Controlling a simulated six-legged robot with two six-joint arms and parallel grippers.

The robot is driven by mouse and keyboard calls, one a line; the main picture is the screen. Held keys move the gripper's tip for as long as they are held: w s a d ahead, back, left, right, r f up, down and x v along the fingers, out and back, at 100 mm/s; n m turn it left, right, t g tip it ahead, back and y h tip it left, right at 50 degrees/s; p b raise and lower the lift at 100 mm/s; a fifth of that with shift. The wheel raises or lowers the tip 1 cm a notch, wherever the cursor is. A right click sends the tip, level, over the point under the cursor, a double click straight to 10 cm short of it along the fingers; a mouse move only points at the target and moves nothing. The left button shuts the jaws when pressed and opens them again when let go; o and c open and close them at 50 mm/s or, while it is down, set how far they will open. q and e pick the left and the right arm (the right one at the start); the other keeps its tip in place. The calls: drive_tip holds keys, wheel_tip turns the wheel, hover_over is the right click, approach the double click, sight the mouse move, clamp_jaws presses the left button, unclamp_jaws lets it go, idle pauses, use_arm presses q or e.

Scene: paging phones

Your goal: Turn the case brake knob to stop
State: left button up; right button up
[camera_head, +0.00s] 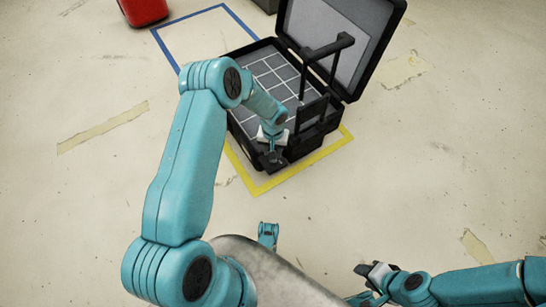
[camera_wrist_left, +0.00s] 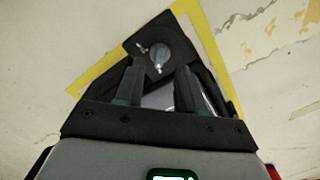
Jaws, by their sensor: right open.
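The open black case (camera_head: 238,128) stands on the floor with its lid raised. In the left wrist view, the brake knob (camera_wrist_left: 158,50) is a round grey knob on a dark plate (camera_wrist_left: 134,44) at the case's corner, with small pale marks beside it. My left gripper (camera_wrist_left: 160,72) is over this corner, its two dark fingers apart and pointing toward the knob, with nothing between them that I can see held. Whether they touch the knob I cannot tell. In the head view my left gripper (camera_head: 272,156) largely hides the knob. My right gripper (camera_head: 376,271) is open and empty, low at right, away from the case.
Inside the case is a grey gridded tray (camera_head: 272,78). A black pull handle (camera_head: 328,50) rises at its right side. Yellow tape (camera_head: 262,188) and blue tape (camera_head: 168,50) mark the floor. A red case (camera_head: 144,10) stands at the top left.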

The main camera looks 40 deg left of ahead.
use_arm(q)
drive_tip(key=shift+f+b, duration=0.4)
drive_tip(key=shift+f, duration=1.2)
use_arm(e)
drive_tip(key=shift+w+d+f, duration=0.1)
drive_tip(key=shift+w+f, duration=0.4)
drive_tip(key=shift+f, duration=0.15)
use_arm(q)
clamp_jaws()
